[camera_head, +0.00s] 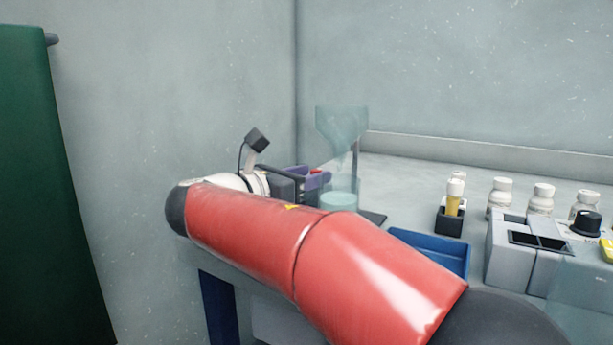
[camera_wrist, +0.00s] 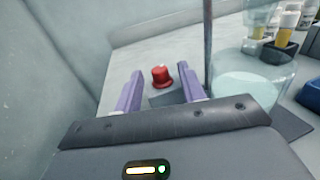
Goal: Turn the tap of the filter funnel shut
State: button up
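The filter funnel (camera_head: 342,124) is a clear, pale teal vessel on a stand, above a clear beaker (camera_head: 338,200) with pale liquid. The beaker also shows at the right of the wrist view (camera_wrist: 250,85). A red knob (camera_wrist: 161,76), which looks like the tap handle, shows in the wrist view beyond and between my fingertips. In the head view only a bit of red shows at the fingers. My gripper (camera_wrist: 160,70) is open, its two purple fingers apart, one on each side of the knob in the picture. I see no contact. The funnel's outlet is mostly hidden.
A dark upright rod (camera_wrist: 208,45) stands just right of the right finger. Walls close in at the left and back. To the right are a blue tray (camera_head: 430,252), a small black rack (camera_head: 450,222), white bottles (camera_head: 500,195) and a grey device (camera_head: 510,262).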

grip_shut()
jog(key=shift+s+d+n+t+y, duration=0.1)
jog(key=shift+d+n+t+y, duration=0.05)
jog(key=shift+n+t+y, duration=0.7)
jog(key=shift+o, duration=0.4)
grip_release()
jog(key=shift+v, duration=3.95)
